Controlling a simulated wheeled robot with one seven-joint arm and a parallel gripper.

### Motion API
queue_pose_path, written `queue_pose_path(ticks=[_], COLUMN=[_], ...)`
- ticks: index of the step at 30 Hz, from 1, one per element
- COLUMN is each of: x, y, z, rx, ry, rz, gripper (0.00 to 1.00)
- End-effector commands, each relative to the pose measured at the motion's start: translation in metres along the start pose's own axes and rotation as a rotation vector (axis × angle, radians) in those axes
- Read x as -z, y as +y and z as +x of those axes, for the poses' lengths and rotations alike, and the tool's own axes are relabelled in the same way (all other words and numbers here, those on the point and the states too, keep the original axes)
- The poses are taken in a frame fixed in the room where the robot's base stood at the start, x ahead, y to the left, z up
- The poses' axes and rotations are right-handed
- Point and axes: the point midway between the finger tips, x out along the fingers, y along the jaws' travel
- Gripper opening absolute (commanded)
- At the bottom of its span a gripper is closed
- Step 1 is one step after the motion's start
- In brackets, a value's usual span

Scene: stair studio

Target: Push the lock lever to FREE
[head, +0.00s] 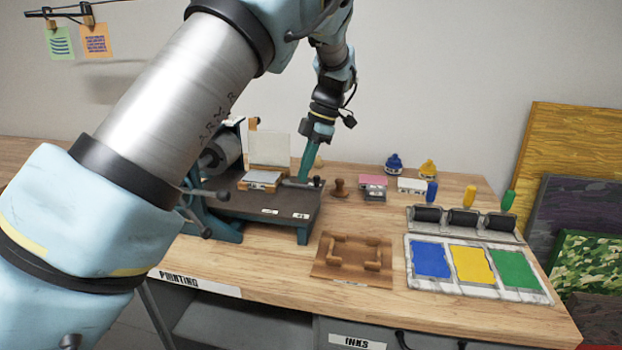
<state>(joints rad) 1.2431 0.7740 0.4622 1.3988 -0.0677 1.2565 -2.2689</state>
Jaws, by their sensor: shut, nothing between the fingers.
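The small press (255,205) stands on the wooden table, with a dark flat bed, teal legs and a roller. A short lever with a black knob (317,181) sits at the bed's back right edge; it looks like the lock lever. Two small white labels lie on the bed's front part, too small to read, so I cannot tell the lever's setting. My gripper (304,178) points down with its teal fingers shut and empty. Its tips are just left of the knob, at the lever's bar; I cannot tell whether they touch it. The fingers hide part of the lever.
My arm covers the press's left side. A wooden corner jig (350,256) lies in front. Ink trays (478,265) and rollers stand at right. A brown stamp (339,188) and ink pads (373,187) are right of the lever. Upright white paper (270,149) stands behind the bed.

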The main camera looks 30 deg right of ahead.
Motion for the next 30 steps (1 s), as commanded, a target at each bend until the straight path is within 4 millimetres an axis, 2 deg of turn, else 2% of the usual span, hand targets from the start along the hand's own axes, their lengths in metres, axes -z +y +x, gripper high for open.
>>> queue_pose_path(ticks=[15,20,30], x=[0.002,0.003,0.004], y=[0.013,0.014,0.014], z=[-0.073,-0.081,-0.082], rx=[0.0,0.001,0.002], ry=[0.002,0.003,0.004], rz=[-0.002,-0.002,-0.002], gripper=[0.0,0.0,0.0])
